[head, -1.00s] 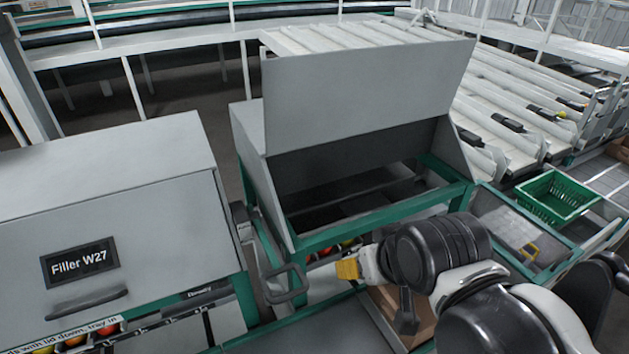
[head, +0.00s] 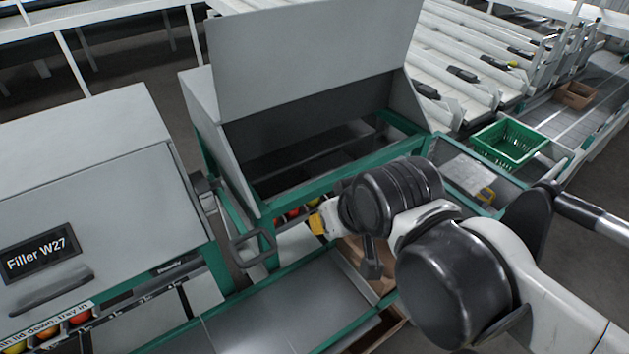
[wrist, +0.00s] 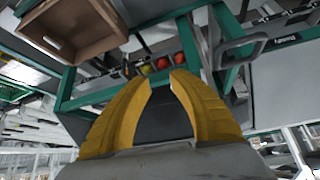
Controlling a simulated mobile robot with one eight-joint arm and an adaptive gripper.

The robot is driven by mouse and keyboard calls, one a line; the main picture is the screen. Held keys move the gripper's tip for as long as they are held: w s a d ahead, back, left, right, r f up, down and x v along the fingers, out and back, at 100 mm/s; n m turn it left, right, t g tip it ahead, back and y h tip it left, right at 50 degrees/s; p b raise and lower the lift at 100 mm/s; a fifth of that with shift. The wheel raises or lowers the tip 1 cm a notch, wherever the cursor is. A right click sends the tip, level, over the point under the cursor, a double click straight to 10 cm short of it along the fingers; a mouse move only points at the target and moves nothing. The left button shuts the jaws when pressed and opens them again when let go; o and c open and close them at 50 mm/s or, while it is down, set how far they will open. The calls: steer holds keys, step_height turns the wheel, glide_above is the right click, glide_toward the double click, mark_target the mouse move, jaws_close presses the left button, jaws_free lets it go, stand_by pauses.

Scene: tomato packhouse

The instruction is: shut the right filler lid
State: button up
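The right filler is a grey box on a green frame (head: 300,190), and its flat grey lid (head: 312,65) stands raised and open over the dark opening. A grey loop handle (head: 254,247) is at the filler's front left corner; it also shows in the wrist view (wrist: 243,48). My gripper (head: 316,223) has yellow fingers and is in front of the filler, right of the loop handle and below the lid. In the wrist view, the fingertips of my gripper (wrist: 161,77) are apart with nothing between them. My wrist hides part of the filler's front right.
Filler W27 (head: 90,190) on the left has its lid down. A green crate (head: 508,142) and a cardboard box (head: 576,95) lie to the right. A brown box (wrist: 70,27) sits below the arm. Several tomatoes (wrist: 161,64) show under the right filler's front edge.

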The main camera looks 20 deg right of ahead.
steer(key=shift+r, duration=0.1)
jaws_close()
steer(key=w+a+r+n+g+p, duration=0.1)
steer(key=w+a+r+p, duration=0.1)
steer(key=w+r+p, duration=0.95)
steer(key=w+a+r+y+p, duration=0.1)
steer(key=w+a+r+p, duration=0.1)
steer(key=w+r+p, duration=0.95)
steer(key=w+a+r+n+g+p, duration=0.1)
steer(key=w+a+r+p, duration=0.4)
steer(key=r, duration=1.1)
steer(key=w+d+f+p, duration=0.1)
steer(key=w+f+p, duration=0.1)
steer(key=w+f, duration=0.6)
steer(key=shift+s+d+f, duration=0.2)
steer(key=shift+s, duration=0.65)
steer(key=shift+s+d+f, duration=0.15)
steer(key=shift+s+f, duration=0.05)
steer(key=shift+s, duration=0.65)
steer(key=shift+s+d+f, duration=0.2)
steer(key=shift+s, duration=0.65)
